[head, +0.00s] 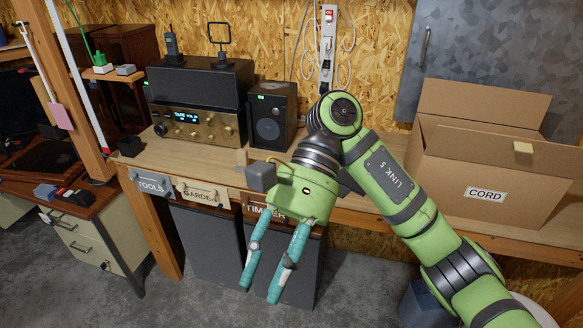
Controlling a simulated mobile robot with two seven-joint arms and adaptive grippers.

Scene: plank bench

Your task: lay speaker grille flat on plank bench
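The plank bench (365,190) runs across the middle of the head view, with a bare strip of wood along its front. A small dark speaker (272,117) stands upright on it, with its round cone showing. I cannot make out a separate speaker grille. My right gripper (259,293) points down in front of the bench's front edge, below the top. Its two teal fingers are apart, with nothing visible held between them. Dark grey upright panels (212,250) stand under the bench behind the gripper. My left gripper is not in view.
A black box sits on a brass-fronted receiver (192,122) left of the speaker. An open cardboard box (480,190) marked CORD takes the bench's right side. A power strip (328,45) hangs on the wall. A brown desk (75,210) stands at left.

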